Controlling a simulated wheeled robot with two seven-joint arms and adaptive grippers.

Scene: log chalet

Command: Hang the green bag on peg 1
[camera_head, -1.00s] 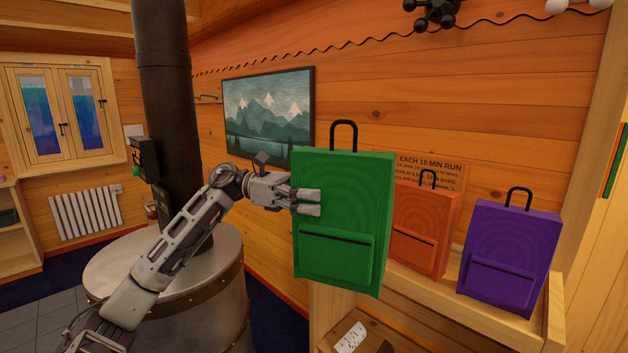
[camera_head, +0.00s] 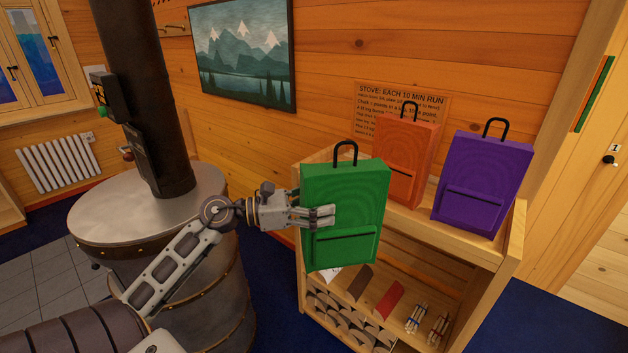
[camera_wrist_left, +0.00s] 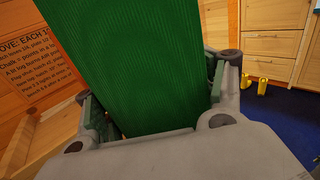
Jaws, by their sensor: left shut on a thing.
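The green bag (camera_head: 345,222) hangs upright in front of the wooden shelf, with its black loop handle on top. My left gripper (camera_head: 322,216) is shut on its left side. In the left wrist view the green bag (camera_wrist_left: 135,60) fills the space between the fingers of my left gripper (camera_wrist_left: 160,115). A peg labelled 1 (camera_head: 609,160) shows at the right edge, black on a pale wooden board, with nothing on it. My right gripper is out of view.
An orange bag (camera_head: 404,160) and a purple bag (camera_head: 482,185) stand on the shelf top (camera_head: 512,232). Logs and small items lie on lower shelves. A round metal stove (camera_head: 150,205) with a black pipe stands at left. Blue floor is clear at lower right.

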